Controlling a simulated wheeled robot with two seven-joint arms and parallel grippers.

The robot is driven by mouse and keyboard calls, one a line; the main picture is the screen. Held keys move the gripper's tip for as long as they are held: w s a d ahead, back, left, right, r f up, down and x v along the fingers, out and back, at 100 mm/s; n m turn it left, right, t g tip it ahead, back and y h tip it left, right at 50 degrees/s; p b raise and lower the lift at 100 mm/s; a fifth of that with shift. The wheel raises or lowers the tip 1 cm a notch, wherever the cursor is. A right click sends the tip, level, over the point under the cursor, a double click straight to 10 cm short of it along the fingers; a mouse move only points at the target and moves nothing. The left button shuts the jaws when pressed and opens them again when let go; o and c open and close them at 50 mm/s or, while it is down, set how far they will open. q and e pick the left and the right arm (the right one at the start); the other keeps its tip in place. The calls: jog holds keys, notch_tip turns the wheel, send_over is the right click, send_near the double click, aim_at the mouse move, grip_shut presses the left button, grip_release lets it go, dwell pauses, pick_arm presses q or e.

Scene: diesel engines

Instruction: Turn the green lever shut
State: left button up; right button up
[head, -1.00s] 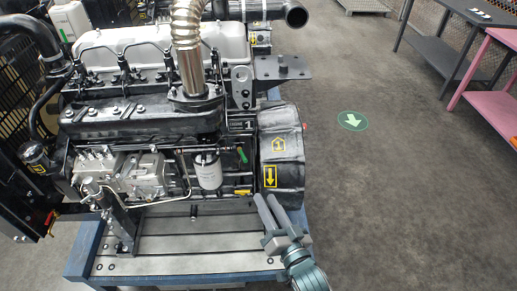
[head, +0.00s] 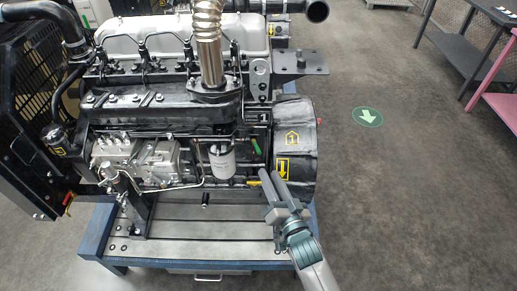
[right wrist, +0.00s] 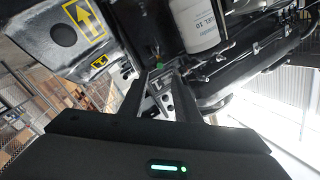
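The green lever (head: 255,145) is a small handle on the black engine's side, between the white filter (head: 222,160) and the flywheel housing (head: 295,140). A bit of green, likely the lever, also shows in the right wrist view (right wrist: 156,65), near the fingertips. My right gripper (head: 269,171) is in front of the engine's lower right, below and slightly right of the lever, apart from it. Its two fingers are spread with a gap between them, and nothing is held. The right wrist view shows the gap too (right wrist: 158,75). My left gripper is out of view.
A yellow-handled part (head: 253,183) sits just left of my right fingertips. The engine stands on a blue-framed bench (head: 180,248). Grey floor (head: 400,200) to the right is clear. A pink table (head: 505,105) and a dark table stand at the far right.

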aim_at(259, 150)
jog(key=p+x, duration=0.2)
jog(key=x, duration=0.9)
jog(key=shift+w, duration=0.25)
grip_shut()
